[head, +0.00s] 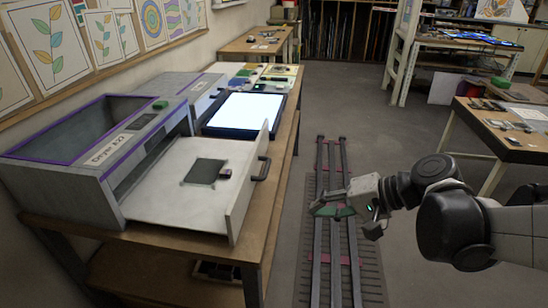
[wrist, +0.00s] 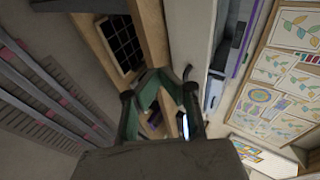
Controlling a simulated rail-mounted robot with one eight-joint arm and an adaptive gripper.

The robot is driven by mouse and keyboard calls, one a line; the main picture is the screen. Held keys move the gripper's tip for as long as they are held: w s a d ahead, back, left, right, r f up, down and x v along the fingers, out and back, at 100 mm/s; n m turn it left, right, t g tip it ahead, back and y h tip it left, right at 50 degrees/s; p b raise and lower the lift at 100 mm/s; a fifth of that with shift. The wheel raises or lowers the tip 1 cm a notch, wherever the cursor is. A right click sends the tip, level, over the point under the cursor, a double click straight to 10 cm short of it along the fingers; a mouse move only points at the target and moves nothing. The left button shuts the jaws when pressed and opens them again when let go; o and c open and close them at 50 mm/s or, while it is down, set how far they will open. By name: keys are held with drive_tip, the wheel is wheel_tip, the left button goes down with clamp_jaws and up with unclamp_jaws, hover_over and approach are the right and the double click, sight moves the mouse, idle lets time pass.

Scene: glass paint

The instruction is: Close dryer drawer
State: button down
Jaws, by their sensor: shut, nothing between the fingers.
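The dryer (head: 95,140), a grey box with purple trim and a label on its front, stands on the wooden bench at left. Its pale drawer (head: 155,205) is pulled out toward the aisle. The drawer's front panel carries a dark handle (head: 262,168). A dark square sheet (head: 205,171) with a small dark block (head: 226,174) lies in the drawer. My gripper (head: 318,208), with green fingers, is over the floor rails, right of the drawer front and apart from it. In the wrist view my gripper (wrist: 158,78) is shut and empty.
A lit light panel (head: 245,114) lies on the bench (head: 250,250) behind the drawer. Floor rails (head: 335,260) run along the aisle. A table (head: 500,130) with small items stands at right. The aisle between drawer front and gripper is clear.

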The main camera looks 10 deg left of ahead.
drive_tip(key=w+a+f+g+y+b, duration=0.2)
drive_tip(key=w+a+f+y+b, duration=0.1)
drive_tip(key=f+y+b, duration=0.25)
drive_tip(key=n+y+b, duration=0.1)
drive_tip(key=y+b, duration=0.1)
drive_tip(key=b, duration=0.2)
approach(241, 209)
drive_tip(key=shift+g, duration=0.3)
drive_tip(key=a, duration=0.4)
drive_tip(key=w+a, duration=0.1)
drive_tip(key=a, duration=0.1)
drive_tip(key=shift+a+f, duration=0.3)
drive_tip(key=shift+f, duration=0.05)
drive_tip(key=shift+a+r, duration=0.1)
drive_tip(key=shift+a, duration=0.4)
drive_tip(key=shift+a, duration=0.1)
